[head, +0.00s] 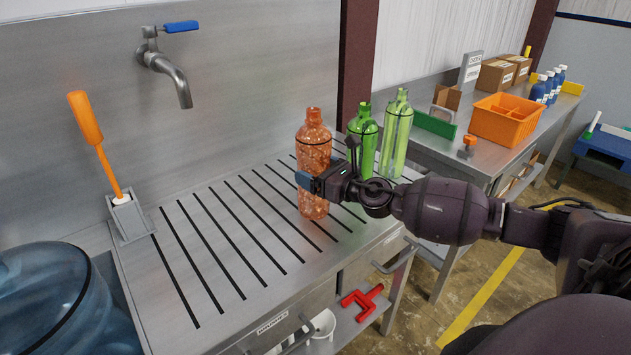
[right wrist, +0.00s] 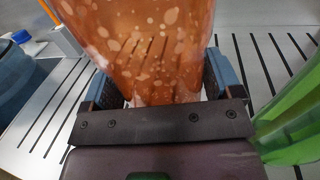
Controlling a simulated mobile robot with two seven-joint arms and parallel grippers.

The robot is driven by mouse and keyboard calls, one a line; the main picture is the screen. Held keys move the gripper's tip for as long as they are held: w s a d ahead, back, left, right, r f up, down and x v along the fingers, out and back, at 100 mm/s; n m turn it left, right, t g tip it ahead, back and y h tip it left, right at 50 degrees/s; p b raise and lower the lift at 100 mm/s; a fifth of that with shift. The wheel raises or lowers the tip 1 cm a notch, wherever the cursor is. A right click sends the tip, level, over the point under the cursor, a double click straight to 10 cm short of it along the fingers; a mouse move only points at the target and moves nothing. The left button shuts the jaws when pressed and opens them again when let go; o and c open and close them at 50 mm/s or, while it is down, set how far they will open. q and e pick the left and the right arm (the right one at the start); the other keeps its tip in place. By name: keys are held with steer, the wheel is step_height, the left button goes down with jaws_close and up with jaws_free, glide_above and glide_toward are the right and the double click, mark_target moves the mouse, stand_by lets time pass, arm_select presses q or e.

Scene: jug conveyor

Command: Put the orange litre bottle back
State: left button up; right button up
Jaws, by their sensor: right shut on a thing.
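The orange litre bottle (head: 313,140) is translucent with pale spots and stands upright at the right part of the slotted steel drainboard (head: 215,235). My right gripper (head: 312,183) is shut on its lower body, coming in from the right. In the right wrist view the bottle (right wrist: 145,45) fills the space between the two blue-backed fingers (right wrist: 158,85). The bottle's base looks on or very near the drainboard; I cannot tell if it touches. My left gripper is not in view.
Two green bottles (head: 363,135) (head: 396,135) stand just right of the orange one, close to my right gripper. A blue water jug (head: 60,300) is at the lower left. An orange-handled brush (head: 100,150) stands in a holder. The drainboard's left and middle are clear.

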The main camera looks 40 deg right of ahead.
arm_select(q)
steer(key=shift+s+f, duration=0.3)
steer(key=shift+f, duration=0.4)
arm_select(e)
step_height(320, 180, down, 2)
steer(key=shift+f, duration=0.1)
steer(key=shift+f+b, duration=0.15)
steer(key=shift+b, duration=0.2)
steer(key=o, duration=1.1)
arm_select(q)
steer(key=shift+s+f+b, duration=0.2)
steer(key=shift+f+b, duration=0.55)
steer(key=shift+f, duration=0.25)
arm_select(e)
steer(key=v, duration=1.2)
steer(key=shift+r, duration=0.3)
